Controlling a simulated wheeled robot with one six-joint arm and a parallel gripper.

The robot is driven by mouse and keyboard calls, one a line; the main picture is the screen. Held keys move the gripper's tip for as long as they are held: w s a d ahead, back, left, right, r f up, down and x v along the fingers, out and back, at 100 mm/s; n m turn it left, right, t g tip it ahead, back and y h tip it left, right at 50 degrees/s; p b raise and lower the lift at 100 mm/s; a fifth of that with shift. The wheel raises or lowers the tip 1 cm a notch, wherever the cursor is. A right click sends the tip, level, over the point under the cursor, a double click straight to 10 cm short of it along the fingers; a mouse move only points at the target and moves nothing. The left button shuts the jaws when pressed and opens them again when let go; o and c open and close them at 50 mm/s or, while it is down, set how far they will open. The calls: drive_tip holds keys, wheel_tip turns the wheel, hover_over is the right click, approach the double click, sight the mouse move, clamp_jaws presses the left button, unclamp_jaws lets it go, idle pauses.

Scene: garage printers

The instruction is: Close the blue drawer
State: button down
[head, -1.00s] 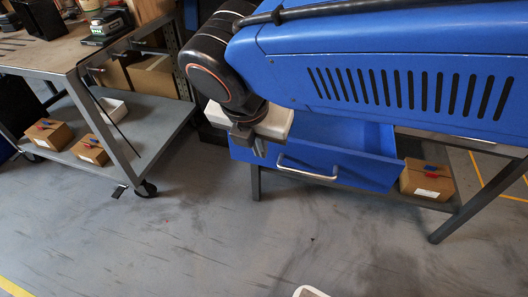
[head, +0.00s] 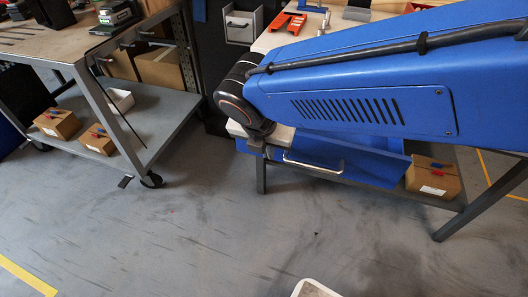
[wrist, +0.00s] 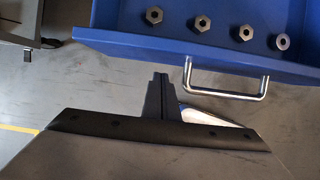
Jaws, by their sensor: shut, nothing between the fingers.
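The blue drawer (head: 352,171) stands pulled out under the workbench at centre right in the head view, with a silver bar handle (head: 313,166) on its front. My blue arm covers much of the bench above it. In the wrist view the drawer (wrist: 130,42) is seen from above, with several metal nuts (wrist: 245,33) inside and its handle (wrist: 226,95) toward me. My gripper (wrist: 160,76) has its fingers together and empty, just outside the drawer front, left of the handle. In the head view my gripper (head: 257,147) is at the drawer's left end; contact is unclear.
A grey wheeled cart (head: 170,135) with cardboard boxes (head: 57,124) on its lower shelf stands at left. Another box (head: 433,178) sits on the bench's lower shelf, right of the drawer. The floor in front is clear except for a white-rimmed container (head: 314,288) at the bottom edge.

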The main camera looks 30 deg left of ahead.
drive_tip(key=shift+w+a, duration=0.2)
drive_tip(key=shift+w, duration=0.65)
drive_tip(key=w+a, duration=0.2)
drive_tip(key=w, duration=0.6)
drive_tip(key=w+a, duration=0.2)
drive_tip(key=w, duration=0.7)
drive_tip(key=w+a, duration=0.2)
drive_tip(key=w, duration=0.7)
drive_tip(key=shift+a, duration=0.1)
drive_tip(key=shift+s, duration=0.2)
drive_tip(key=shift+s, duration=0.3)
drive_tip(key=s, duration=0.2)
drive_tip(key=s+d+r, duration=0.1)
drive_tip(key=shift+s, duration=0.35)
drive_tip(key=v, duration=0.8)
drive_tip(key=shift+r, duration=0.45)
